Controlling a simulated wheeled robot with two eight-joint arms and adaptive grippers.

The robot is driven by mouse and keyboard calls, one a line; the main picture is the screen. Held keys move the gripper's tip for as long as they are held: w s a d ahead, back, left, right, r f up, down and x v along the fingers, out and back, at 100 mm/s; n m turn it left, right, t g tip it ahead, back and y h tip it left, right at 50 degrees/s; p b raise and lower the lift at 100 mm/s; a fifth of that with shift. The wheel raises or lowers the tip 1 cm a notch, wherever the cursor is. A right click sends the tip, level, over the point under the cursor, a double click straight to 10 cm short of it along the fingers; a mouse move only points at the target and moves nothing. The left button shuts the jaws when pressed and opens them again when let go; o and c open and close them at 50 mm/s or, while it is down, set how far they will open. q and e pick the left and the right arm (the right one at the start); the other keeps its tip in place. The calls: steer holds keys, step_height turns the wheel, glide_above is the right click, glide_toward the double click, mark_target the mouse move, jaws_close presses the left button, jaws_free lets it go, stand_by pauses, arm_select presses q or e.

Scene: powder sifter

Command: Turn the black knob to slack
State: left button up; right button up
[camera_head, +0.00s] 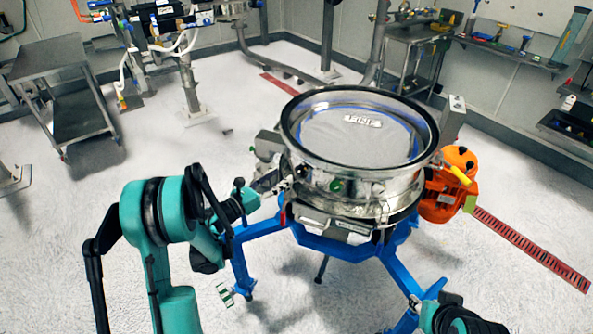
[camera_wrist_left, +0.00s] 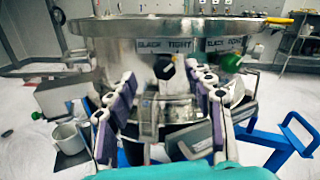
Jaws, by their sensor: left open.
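The black knob (camera_wrist_left: 164,68) sits on the sifter's steel side in the left wrist view, under a label (camera_wrist_left: 165,45) reading "SLACK TIGHT". My left gripper (camera_wrist_left: 162,82) is open, with its purple-and-white fingers spread left and right of the knob. The knob shows between the fingertips; I cannot tell whether they touch it. In the head view my left gripper (camera_head: 272,182) reaches the left side of the round sifter (camera_head: 340,180). The knob cannot be made out there. Part of my right arm shows at the bottom right, with its gripper out of view.
The sifter stands on a blue frame (camera_head: 315,243), with an orange motor (camera_head: 448,185) at its right. A metal cart (camera_head: 75,105) stands at the left. Open floor surrounds the frame.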

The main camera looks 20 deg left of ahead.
mark_target(298, 171)
arm_select(q)
steer(key=shift+m+g, duration=0.4)
steer(key=shift+m, duration=0.1)
steer(key=x, duration=0.2)
steer(key=f+b+x, duration=0.1)
steer(key=x, duration=0.4)
steer(key=shift+w+d+f, duration=0.15)
steer(key=shift+d+f, duration=0.1)
steer(key=shift+d, duration=0.15)
steer(key=c, duration=1.2)
